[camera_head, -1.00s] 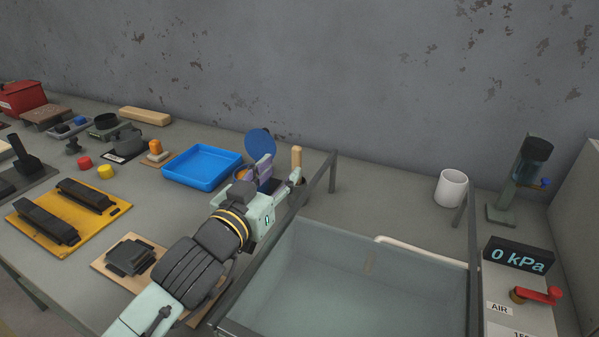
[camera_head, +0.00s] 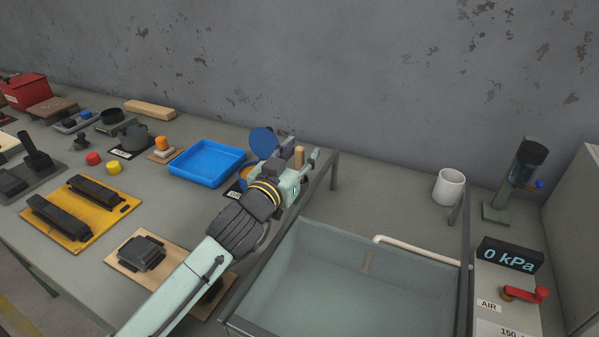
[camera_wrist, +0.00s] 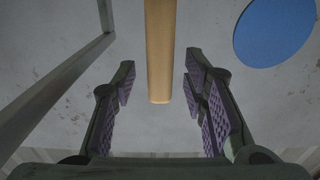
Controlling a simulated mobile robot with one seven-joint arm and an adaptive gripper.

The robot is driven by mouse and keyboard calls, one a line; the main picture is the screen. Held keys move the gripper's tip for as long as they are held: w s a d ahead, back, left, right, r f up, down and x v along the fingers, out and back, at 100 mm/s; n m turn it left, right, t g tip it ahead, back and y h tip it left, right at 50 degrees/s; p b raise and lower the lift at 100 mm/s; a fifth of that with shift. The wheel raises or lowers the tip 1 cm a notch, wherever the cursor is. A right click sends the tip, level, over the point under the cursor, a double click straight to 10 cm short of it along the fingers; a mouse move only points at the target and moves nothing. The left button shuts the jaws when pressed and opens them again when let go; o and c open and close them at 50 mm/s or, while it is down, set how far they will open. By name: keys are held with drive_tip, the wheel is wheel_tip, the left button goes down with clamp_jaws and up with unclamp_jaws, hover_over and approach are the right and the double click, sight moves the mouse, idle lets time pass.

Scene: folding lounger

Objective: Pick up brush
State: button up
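My gripper (camera_head: 301,160) is open, with purple ridged pads on both sides. In the wrist view the gripper (camera_wrist: 158,85) has clear space on either side of the handle and does not appear to touch it. The brush's bristles are not visible.
A round blue lid (camera_head: 263,141) stands close left of my gripper; it also shows in the wrist view (camera_wrist: 275,30). A blue tray (camera_head: 207,180) lies further left. The basin frame's post (camera_head: 334,170) is close on the right. A white cup (camera_head: 449,187) stands beyond it.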

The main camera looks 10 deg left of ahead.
clamp_jaws()
idle(0.5)
